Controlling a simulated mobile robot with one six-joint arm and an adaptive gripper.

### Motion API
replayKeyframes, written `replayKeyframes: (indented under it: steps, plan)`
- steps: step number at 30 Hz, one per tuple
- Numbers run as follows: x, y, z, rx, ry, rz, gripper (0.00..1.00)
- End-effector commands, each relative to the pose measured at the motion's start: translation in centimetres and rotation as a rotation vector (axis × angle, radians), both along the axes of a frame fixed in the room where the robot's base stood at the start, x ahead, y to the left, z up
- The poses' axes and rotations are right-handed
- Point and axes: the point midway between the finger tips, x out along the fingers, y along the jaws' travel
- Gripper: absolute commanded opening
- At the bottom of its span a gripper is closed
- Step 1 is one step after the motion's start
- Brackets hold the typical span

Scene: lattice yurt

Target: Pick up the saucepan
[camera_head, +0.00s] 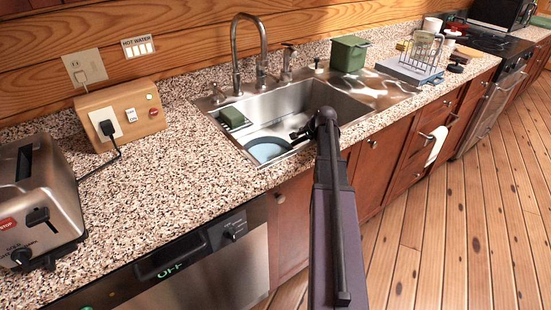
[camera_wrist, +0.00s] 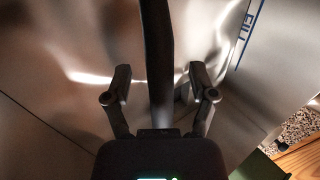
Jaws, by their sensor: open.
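A round blue vessel (camera_head: 268,150), which looks like the saucepan, sits low in the steel sink (camera_head: 345,102) at its near left side. My gripper (camera_head: 296,135) reaches into the sink just right of it, and my arm hides part of the basin. In the wrist view my gripper (camera_wrist: 160,85) is open. A long dark bar (camera_wrist: 158,50), which looks like the saucepan's handle, runs between the two fingers. I see no finger clearly pressed on it. The vessel's body does not show in the wrist view.
A green block (camera_head: 232,117) sits at the sink's left rim, and the tap (camera_head: 238,60) rises behind. A green canister (camera_head: 348,53) and a wire rack (camera_head: 422,52) stand right. A toaster (camera_head: 35,200) is at left. The speckled counter (camera_head: 170,190) is clear between.

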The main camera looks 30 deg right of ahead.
Motion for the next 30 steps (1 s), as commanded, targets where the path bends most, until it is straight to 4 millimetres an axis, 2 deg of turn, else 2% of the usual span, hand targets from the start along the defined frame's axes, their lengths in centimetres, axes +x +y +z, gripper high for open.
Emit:
replayKeyframes:
  steps: [11,12,13,19,20,30]
  plan:
    - [0.02,0.05,0.02,0.0,0.0,0.0,0.74]
    - [0.02,0.05,0.02,-0.001,0.0,0.001,0.71]
    - [0.02,0.06,0.02,-0.001,0.0,0.001,0.62]
    - [0.03,0.07,0.02,0.0,0.0,0.001,0.02]
    - [0.03,0.07,0.02,0.0,0.0,0.001,0.0]
    - [0.06,0.12,0.06,0.002,-0.001,0.0,0.0]
